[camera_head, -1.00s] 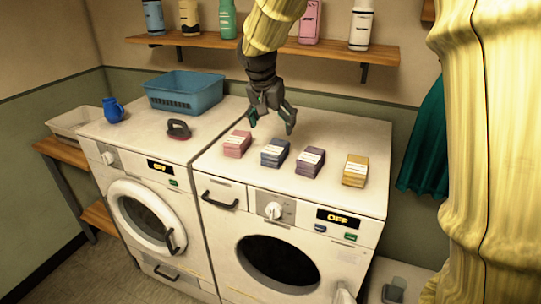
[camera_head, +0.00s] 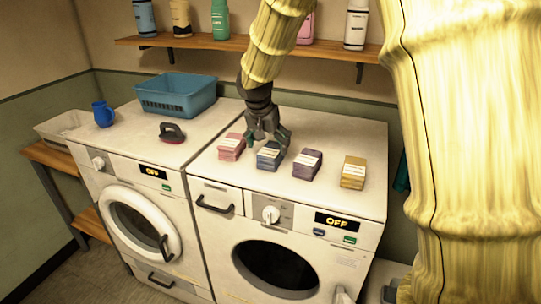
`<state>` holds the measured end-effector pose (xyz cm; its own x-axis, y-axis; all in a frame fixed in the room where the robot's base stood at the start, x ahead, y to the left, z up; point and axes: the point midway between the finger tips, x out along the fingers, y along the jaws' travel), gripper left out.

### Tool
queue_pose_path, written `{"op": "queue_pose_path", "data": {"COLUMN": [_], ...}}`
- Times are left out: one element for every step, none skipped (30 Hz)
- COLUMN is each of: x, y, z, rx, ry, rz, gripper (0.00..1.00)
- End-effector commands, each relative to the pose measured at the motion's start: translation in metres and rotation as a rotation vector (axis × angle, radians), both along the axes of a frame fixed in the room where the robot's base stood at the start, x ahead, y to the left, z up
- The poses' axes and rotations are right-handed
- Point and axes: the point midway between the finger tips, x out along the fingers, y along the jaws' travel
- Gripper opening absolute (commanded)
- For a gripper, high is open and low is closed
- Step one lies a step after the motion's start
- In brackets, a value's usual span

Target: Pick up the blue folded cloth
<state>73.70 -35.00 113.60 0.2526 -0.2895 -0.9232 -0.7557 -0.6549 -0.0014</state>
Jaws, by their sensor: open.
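The blue folded cloth (camera_head: 268,161) lies on top of the right-hand machine (camera_head: 345,197), second from the left in a row of folded cloths. It has a pale band across it. My gripper (camera_head: 267,147) is open and pointed down right at the blue cloth, with its fingers over the cloth's back part. I cannot tell whether the fingers touch it. The gripper hides the cloth's far edge.
A pink cloth (camera_head: 231,147) lies close on the left and a purple cloth (camera_head: 307,164) close on the right. A yellow cloth (camera_head: 353,173) is farther right. A dark-handled brush (camera_head: 172,132), blue basket (camera_head: 176,96) and blue mug (camera_head: 103,114) stand on the left machine. A shelf (camera_head: 230,48) with bottles is behind.

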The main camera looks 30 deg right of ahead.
Motion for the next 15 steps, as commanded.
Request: {"op": "queue_pose_path", "data": {"x": [0.0,0.001,0.002,0.003,0.004,0.004,0.005,0.006,0.007,0.008,0.009,0.009,0.009,0.01,0.01], "y": [-0.002,-0.003,-0.005,-0.006,-0.007,-0.008,-0.009,-0.01,-0.011,-0.011,-0.012,-0.012,-0.013,-0.013,-0.013], "z": [-0.004,-0.006,-0.011,-0.014,-0.017,-0.021,-0.025,-0.028,-0.031,-0.033,-0.035,-0.038,-0.039,-0.04,-0.041], "rx": [0.001,0.002,0.002,0.001,0.002,0.001,0.0,0.0,0.0,0.001,0.001,0.001,0.001,0.001,0.001], "ry": [0.004,0.004,0.004,0.005,0.004,0.005,0.004,0.004,0.003,0.002,0.002,0.002,0.002,0.002,0.002], "rz": [0.001,0.0,0.0,0.001,0.001,0.001,0.002,0.002,0.001,0.002,0.003,0.003,0.003,0.003,0.002], "gripper": [0.84,0.84,0.84,0.84,0.84,0.84,0.84,0.84,0.84,0.84,0.84,0.84,0.84,0.84,0.84]}}
